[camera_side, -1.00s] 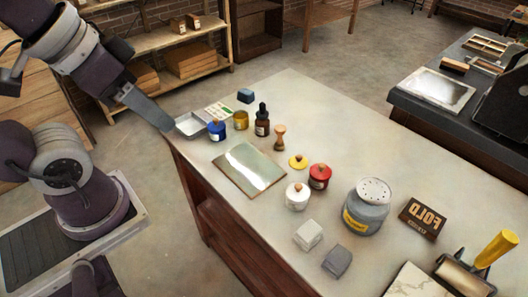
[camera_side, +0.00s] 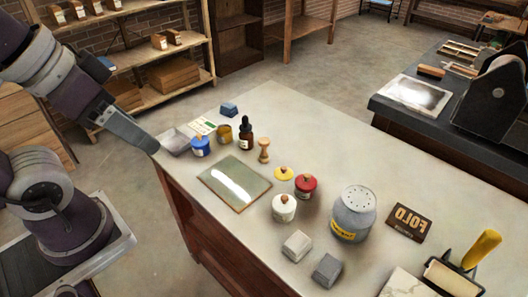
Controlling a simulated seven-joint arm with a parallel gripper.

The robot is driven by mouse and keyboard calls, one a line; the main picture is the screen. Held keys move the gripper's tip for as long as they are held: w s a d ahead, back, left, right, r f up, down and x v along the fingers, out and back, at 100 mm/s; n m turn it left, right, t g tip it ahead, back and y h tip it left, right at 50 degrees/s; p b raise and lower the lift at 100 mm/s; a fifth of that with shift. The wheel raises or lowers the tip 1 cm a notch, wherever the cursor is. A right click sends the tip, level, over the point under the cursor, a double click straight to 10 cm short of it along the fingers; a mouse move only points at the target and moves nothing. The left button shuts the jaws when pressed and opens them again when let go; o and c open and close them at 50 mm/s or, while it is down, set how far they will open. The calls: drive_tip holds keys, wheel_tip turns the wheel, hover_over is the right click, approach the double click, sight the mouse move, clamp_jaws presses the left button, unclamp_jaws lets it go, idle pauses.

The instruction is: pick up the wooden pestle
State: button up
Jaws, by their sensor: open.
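The wooden pestle (camera_side: 264,151) stands upright on the pale worktop, with a round head and a narrow waist. It is just right of a dark dropper bottle (camera_side: 246,138), with a small gap between them. My gripper (camera_side: 152,146) is at the table's far left corner, well left of the pestle and beside a small grey tray (camera_side: 174,141). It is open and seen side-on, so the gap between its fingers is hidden. It holds nothing that I can see.
A blue jar (camera_side: 200,146) and a yellow jar (camera_side: 224,134) stand between my gripper and the pestle. A glass plate (camera_side: 235,183) lies in front. A yellow-lidded pot (camera_side: 284,174), red jar (camera_side: 305,187) and white jar (camera_side: 284,208) stand nearer. The worktop right of the pestle is clear.

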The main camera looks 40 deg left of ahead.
drive_tip(key=n+g+h, duration=0.1)
drive_tip(key=n+g, duration=0.4)
drive_tip(key=n, duration=1.4)
hover_over(265, 154)
drive_tip(key=f, duration=2)
drive_tip(key=shift+s+a+f, duration=0.2)
drive_tip(key=shift+a+f, duration=0.05)
drive_tip(key=shift+a, duration=0.05)
drive_tip(key=shift+n, duration=0.6)
drive_tip(key=f, duration=0.2)
drive_tip(key=w+f, duration=0.1)
drive_tip(key=f, duration=0.1)
drive_tip(key=shift+a+f, duration=0.1)
drive_tip(key=shift+a, duration=0.2)
drive_tip(key=f, duration=0.6)
drive_tip(key=shift+d+f, duration=0.3)
drive_tip(key=shift+f, duration=0.1)
clamp_jaws()
